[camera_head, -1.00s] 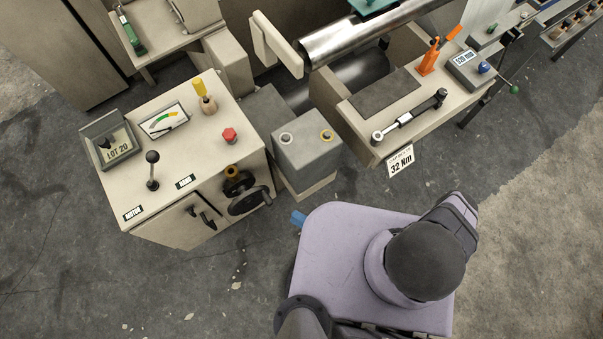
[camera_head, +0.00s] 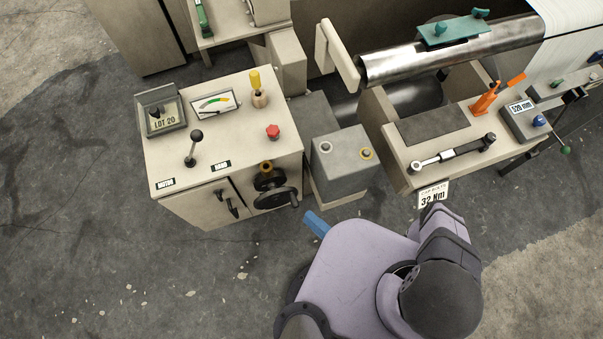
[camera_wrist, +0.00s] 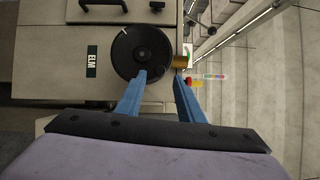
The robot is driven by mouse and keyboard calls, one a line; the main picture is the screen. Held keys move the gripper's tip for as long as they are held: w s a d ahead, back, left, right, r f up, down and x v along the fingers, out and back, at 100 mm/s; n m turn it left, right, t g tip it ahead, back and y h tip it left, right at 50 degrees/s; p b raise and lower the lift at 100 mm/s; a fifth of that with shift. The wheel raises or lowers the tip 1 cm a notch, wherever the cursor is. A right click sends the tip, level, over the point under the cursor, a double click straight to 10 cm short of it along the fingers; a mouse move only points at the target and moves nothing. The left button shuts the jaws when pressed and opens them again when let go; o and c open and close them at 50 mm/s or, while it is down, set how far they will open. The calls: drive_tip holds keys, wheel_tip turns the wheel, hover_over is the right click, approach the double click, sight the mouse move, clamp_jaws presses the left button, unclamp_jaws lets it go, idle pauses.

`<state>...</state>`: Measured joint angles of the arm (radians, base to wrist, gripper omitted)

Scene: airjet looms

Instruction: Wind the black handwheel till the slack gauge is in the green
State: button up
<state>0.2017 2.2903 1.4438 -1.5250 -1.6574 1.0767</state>
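The black handwheel (camera_head: 276,197) is on the front of the beige cabinet (camera_head: 195,212), at its right end; it shows as a dark disc in the wrist view (camera_wrist: 141,50). The slack gauge (camera_head: 215,103) is on the cabinet top, a white dial with a coloured band including green; its needle is too small to read surely. My gripper (camera_head: 314,222) is just right of and nearer than the wheel in the head view. The left fingertip overlaps the disc's lower edge; contact cannot be told.
A black-knobbed lever (camera_head: 193,148), a red button (camera_head: 273,131) and a yellow-handled tool (camera_head: 257,88) stand on the cabinet top. A grey box (camera_head: 341,162) stands close to the wheel's right. A torque wrench (camera_head: 452,150) lies on the bench. Floor in front is clear.

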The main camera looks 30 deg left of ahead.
sight(297, 207)
drive_tip(key=shift+x, duration=3.15)
drive_tip(key=shift+a, duration=0.15)
drive_tip(key=shift+c, duration=0.3)
clamp_jaws()
